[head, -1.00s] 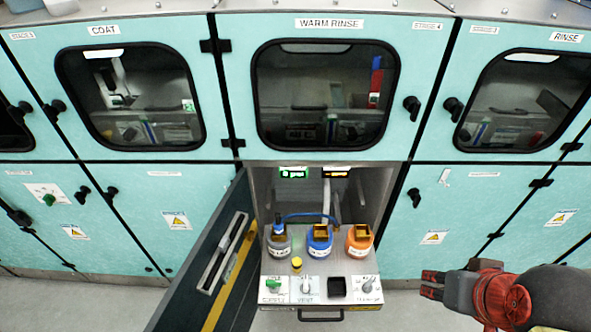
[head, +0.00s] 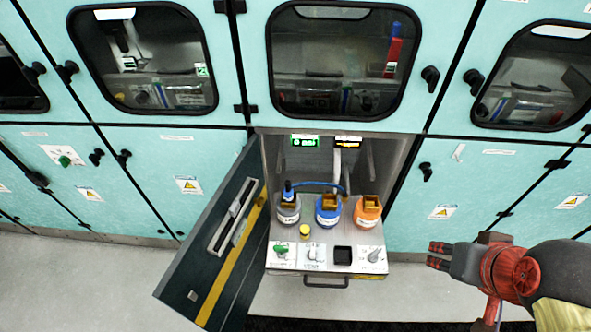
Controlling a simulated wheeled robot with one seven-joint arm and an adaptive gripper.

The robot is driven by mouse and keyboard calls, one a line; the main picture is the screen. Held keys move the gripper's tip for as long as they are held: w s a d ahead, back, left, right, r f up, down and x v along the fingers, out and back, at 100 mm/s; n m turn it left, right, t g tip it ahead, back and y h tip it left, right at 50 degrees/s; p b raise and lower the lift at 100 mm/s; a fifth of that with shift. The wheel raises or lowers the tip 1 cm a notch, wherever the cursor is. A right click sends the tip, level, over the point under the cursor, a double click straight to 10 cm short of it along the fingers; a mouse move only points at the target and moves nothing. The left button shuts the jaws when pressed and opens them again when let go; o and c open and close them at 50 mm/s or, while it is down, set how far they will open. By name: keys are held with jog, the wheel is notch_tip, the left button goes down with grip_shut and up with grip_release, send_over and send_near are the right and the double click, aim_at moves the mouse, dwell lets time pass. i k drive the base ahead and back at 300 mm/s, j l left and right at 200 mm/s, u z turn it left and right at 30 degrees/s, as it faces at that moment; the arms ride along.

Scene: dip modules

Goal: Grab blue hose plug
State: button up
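The blue hose plug (head: 288,190) stands upright in the mouth of the grey bottle (head: 288,212), the leftmost of three bottles on the pulled-out shelf. A blue hose (head: 318,184) runs from it to the right, behind the blue bottle. My gripper (head: 433,255) is at the right, in front of the teal cabinets, well apart from the plug. Its fingers point left, appear spread with a gap between them, and hold nothing.
A blue bottle (head: 327,212) and an orange bottle (head: 368,212) stand beside the grey one. A yellow cap (head: 305,231) sits in front. The dark open door (head: 215,250) borders the shelf (head: 300,262) on the left. Floor in front is clear.

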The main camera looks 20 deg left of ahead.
aim_at(287, 193)
jog(key=k+j+z, duration=0.2)
jog(key=j, duration=0.2)
jog(key=k+j+z, duration=0.2)
jog(key=j, duration=0.15)
jog(key=k+j+z, duration=0.2)
jog(key=j, duration=0.2)
jog(key=i, duration=0.1)
